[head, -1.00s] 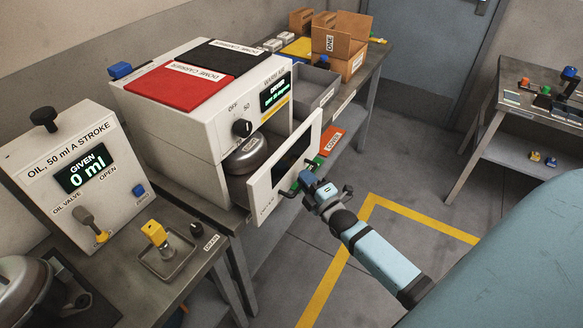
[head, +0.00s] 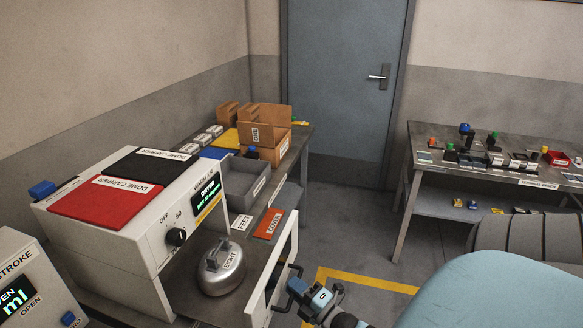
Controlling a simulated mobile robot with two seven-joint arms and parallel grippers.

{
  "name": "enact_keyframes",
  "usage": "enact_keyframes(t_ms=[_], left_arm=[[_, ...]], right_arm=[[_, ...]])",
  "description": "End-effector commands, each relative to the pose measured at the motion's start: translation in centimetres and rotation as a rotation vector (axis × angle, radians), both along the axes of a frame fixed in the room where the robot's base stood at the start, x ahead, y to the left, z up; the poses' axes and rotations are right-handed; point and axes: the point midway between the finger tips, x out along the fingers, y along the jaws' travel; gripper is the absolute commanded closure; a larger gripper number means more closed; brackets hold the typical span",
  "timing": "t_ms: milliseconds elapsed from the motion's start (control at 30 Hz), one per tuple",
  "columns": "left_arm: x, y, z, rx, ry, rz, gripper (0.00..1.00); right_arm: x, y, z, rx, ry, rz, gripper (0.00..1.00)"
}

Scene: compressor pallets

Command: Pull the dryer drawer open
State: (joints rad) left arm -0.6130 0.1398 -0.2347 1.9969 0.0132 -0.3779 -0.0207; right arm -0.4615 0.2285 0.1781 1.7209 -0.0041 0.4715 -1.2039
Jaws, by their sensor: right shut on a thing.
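The dryer (head: 135,225) is a white box on the bench at lower left, with a dial and a lit display. Its drawer stands out to the right, and its white front panel (head: 273,272) is seen nearly edge-on. A metal dome (head: 222,272) labelled EIGHT sits in the open drawer, clear of the housing. My right gripper (head: 292,287) is at the outer side of the panel, shut on the drawer handle; the grip is partly hidden at the lower edge. My left gripper is out of view.
Red and black dome carrier pads (head: 107,198) lie on the dryer. A grey tray (head: 243,183), an orange card (head: 269,224) and cardboard boxes (head: 265,137) are behind it. A second bench (head: 490,170) stands at right. Floor between the benches is open.

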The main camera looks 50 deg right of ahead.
Motion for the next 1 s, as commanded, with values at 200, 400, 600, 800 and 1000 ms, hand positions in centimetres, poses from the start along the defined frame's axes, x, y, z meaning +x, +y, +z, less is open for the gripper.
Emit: enact_keyframes(t_ms=[200, 400, 600, 800, 1000], left_arm=[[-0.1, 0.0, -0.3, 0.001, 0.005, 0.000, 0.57], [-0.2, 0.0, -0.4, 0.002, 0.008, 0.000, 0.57], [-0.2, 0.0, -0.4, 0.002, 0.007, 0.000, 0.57], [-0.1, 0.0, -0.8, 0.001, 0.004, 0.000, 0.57], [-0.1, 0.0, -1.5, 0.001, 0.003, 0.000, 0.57]], right_arm=[[0.0, 0.0, -0.1, 0.000, 0.001, 0.000, 0.81], [0.0, 0.0, 0.0, 0.000, 0.001, 0.000, 0.64], [-0.2, 0.0, -0.1, 0.000, 0.001, -0.001, 0.64], [-2.9, 0.0, -0.8, 0.002, 0.004, -0.001, 0.64], [-7.5, 0.1, -1.7, 0.001, 0.005, -0.001, 0.64]])
